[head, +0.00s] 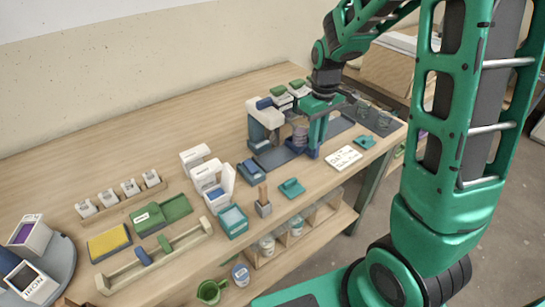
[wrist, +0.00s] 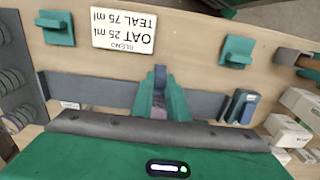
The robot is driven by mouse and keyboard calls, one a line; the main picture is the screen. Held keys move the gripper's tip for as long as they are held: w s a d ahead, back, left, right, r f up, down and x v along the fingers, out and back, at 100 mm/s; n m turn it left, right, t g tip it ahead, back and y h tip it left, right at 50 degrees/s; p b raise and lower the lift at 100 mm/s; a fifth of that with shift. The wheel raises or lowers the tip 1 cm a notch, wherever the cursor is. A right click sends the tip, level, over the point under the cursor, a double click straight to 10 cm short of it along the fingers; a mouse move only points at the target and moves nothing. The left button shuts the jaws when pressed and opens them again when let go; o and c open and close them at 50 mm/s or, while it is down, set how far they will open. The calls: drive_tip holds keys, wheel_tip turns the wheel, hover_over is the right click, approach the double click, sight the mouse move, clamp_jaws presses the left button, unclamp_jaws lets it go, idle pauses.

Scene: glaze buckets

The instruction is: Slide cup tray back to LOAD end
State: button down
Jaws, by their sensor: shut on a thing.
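My gripper (head: 318,150) points down at the blue-grey rail (head: 272,158) of the dispensing station. In the wrist view my gripper (wrist: 160,92) is shut, its teal fingers around a small blue part (wrist: 160,76), which appears to be the cup tray's grip. The fingers and palm hide most of the tray. The rail (wrist: 105,92) runs left and right of my fingers in the wrist view. I cannot read a LOAD mark.
The white-and-blue dispenser (head: 264,118) stands close left of my gripper. A white card reading OAT 25 ml, TEAL 75 ml (head: 343,158) lies in front, with teal blocks (head: 291,188) nearby. Dark racks with clear cups (head: 383,120) stand right. White boxes (head: 197,157) stand left.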

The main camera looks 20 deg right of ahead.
idle(0.3)
drive_tip(key=shift+w+d, duration=0.6)
drive_tip(key=shift+d, duration=1.15)
drive_tip(key=shift+w+d, duration=0.6)
drive_tip(key=shift+d, duration=1.15)
drive_tip(key=shift+w+d, duration=0.6)
drive_tip(key=shift+d, duration=1.15)
drive_tip(key=shift+w+d, duration=0.45)
drive_tip(key=shift+d, duration=1)
drive_tip(key=shift+w+d, duration=0.5)
drive_tip(key=shift+d, duration=0.9)
drive_tip(key=shift+w+d, duration=0.45)
drive_tip(key=shift+d, duration=1)
drive_tip(key=c, duration=1.8)
unclamp_jaws()
